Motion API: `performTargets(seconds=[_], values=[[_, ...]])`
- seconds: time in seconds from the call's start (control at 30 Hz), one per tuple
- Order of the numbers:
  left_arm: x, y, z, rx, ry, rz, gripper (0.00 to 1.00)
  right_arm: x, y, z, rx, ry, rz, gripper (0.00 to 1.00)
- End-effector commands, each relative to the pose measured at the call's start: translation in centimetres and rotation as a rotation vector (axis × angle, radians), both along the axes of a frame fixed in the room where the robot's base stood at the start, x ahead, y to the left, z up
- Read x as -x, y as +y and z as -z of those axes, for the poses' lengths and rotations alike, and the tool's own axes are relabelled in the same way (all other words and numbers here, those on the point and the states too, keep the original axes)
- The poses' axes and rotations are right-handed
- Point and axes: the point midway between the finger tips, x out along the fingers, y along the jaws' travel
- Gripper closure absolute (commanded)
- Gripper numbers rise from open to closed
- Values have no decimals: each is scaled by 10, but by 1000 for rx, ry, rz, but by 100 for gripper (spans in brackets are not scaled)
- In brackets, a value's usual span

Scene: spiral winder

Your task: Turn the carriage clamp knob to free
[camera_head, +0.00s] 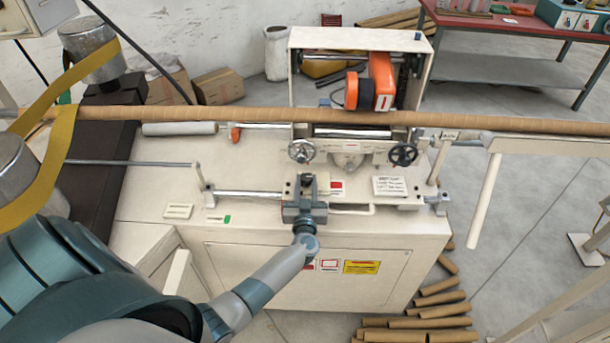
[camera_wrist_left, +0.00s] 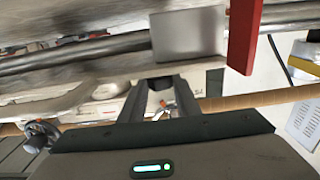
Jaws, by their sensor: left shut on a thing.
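The carriage (camera_head: 420,190) is a pale plate with labels on the front of the winder, on a steel rail (camera_head: 250,194). My left gripper (camera_head: 306,180) is at the left end of this carriage, with its fingers shut on the carriage clamp knob. The fingers hide nearly all of the knob in the head view. The knob's angle cannot be told. My right gripper is not in view.
A silver handwheel (camera_head: 302,151) and a black handwheel (camera_head: 403,154) stand just behind the carriage. A long brown tube (camera_head: 230,114) crosses above the machine. An orange motor housing (camera_head: 381,78) is at the back. Loose cardboard tubes (camera_head: 436,300) lie on the floor at the front right.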

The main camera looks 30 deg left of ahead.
Motion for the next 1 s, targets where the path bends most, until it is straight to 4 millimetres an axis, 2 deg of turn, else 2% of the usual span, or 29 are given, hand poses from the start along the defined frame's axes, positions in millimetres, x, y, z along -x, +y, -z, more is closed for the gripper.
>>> performTargets(seconds=[0.03,0.23,0.6,1.0], values=[[-1,-4,-2,7,2,-40,93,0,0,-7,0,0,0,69],[-4,-7,1,7,1,-216,93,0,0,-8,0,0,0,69],[-10,-9,5,4,0,-517,93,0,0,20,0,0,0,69],[-11,-9,1,0,0,-646,93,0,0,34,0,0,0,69]])
